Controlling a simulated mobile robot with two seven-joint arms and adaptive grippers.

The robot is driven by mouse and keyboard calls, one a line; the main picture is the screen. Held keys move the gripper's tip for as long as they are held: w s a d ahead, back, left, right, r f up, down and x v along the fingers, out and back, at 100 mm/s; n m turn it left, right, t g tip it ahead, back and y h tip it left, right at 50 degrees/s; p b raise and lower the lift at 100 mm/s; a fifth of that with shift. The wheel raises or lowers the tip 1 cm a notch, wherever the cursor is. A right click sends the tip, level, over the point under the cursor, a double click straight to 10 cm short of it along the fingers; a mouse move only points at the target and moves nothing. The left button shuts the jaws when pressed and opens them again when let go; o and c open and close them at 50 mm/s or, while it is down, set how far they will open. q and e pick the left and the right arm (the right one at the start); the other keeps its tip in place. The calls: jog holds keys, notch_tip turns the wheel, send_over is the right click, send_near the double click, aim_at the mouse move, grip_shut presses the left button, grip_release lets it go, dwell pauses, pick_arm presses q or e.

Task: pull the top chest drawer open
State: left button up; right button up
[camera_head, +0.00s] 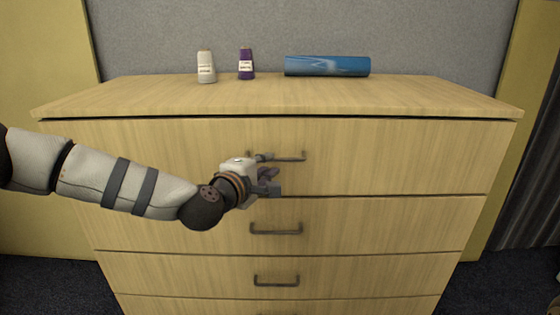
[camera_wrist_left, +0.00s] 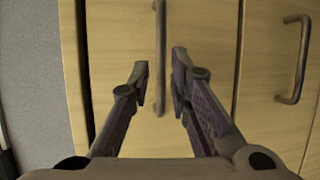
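The wooden chest's top drawer (camera_head: 400,155) looks shut, its front in line with the drawers below. Its dark bar handle (camera_head: 290,157) is partly hidden on the left by my left gripper (camera_head: 270,174). In the left wrist view the handle (camera_wrist_left: 160,55) runs through the gap between the two fingers of the left gripper (camera_wrist_left: 160,72). The fingers stand apart, with space on both sides of the bar. I cannot tell whether the tips reach around the bar or stop short of it. My right gripper is not in view.
A white bottle (camera_head: 206,68), a purple bottle (camera_head: 246,65) and a blue cylinder (camera_head: 327,66) are on the chest top (camera_head: 290,95). Lower drawers have similar handles, such as the second drawer's handle (camera_head: 276,228). A grey wall (camera_head: 420,40) stands behind.

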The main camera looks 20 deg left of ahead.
aim_at(275, 161)
pick_arm(q)
jog(key=x, duration=0.5)
jog(key=shift+f, duration=0.2)
jog(key=shift+w+b, duration=0.3)
jog(key=shift+w, duration=0.05)
jog(key=shift+r, duration=0.1)
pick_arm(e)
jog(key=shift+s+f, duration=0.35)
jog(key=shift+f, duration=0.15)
pick_arm(q)
grip_shut()
